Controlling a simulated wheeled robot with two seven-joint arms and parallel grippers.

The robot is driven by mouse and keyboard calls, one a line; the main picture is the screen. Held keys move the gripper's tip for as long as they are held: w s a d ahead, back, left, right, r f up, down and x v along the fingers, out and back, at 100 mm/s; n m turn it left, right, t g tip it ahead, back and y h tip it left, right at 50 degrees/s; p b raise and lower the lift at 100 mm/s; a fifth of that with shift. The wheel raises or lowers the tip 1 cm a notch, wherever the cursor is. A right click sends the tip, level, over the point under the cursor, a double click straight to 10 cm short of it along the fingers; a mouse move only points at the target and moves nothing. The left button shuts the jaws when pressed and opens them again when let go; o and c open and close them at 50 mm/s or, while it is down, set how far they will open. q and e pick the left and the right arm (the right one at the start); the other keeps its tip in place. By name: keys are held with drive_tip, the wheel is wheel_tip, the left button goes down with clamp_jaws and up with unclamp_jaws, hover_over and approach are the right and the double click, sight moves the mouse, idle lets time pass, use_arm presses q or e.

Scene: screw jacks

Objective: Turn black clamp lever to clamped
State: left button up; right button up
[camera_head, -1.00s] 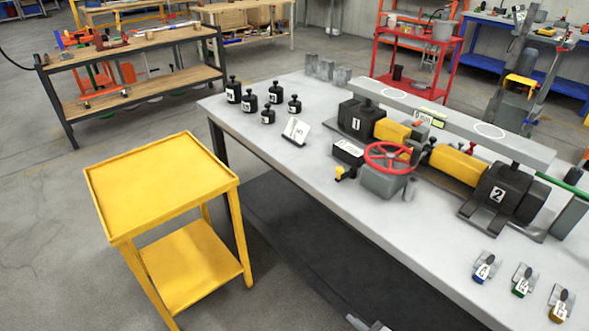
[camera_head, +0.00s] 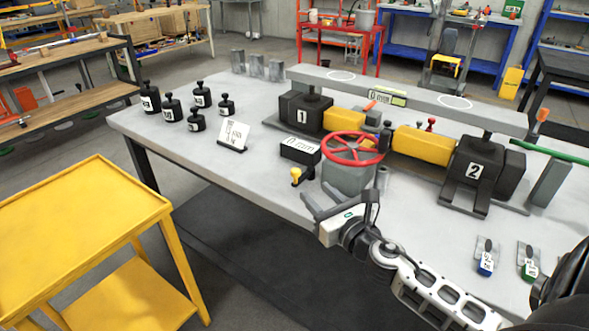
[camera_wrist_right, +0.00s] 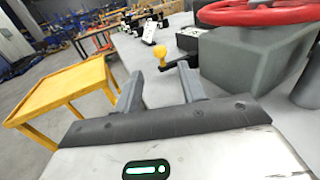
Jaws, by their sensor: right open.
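A short dark lever with a yellow knob (camera_head: 296,175) sticks out from the side of the grey block (camera_head: 347,178) under the red handwheel (camera_head: 352,148). I cannot tell whether this is the black clamp lever, or its clamped state. A small black upright part (camera_head: 386,137) stands just right of the wheel. My right gripper (camera_head: 322,190) is open and empty at the table's front edge, just in front of the grey block. In the right wrist view the yellow knob (camera_wrist_right: 161,51) and its dark arm lie beyond the spread fingers, apart from them. My left gripper is out of view.
Jacks 1 (camera_head: 300,113) and 2 (camera_head: 470,172) carry a long grey beam (camera_head: 400,97). A black display box (camera_head: 300,150), a white card (camera_head: 233,135) and several black weights (camera_head: 173,106) stand to the left. Tags (camera_head: 486,262) lie front right. A yellow cart (camera_head: 80,215) stands left.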

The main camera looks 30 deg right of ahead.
sight(298, 176)
drive_tip(key=w, duration=1)
drive_tip(key=shift+d+f, duration=0.1)
drive_tip(key=shift+d, duration=0.1)
drive_tip(key=shift+c, duration=0.3)
clamp_jaws()
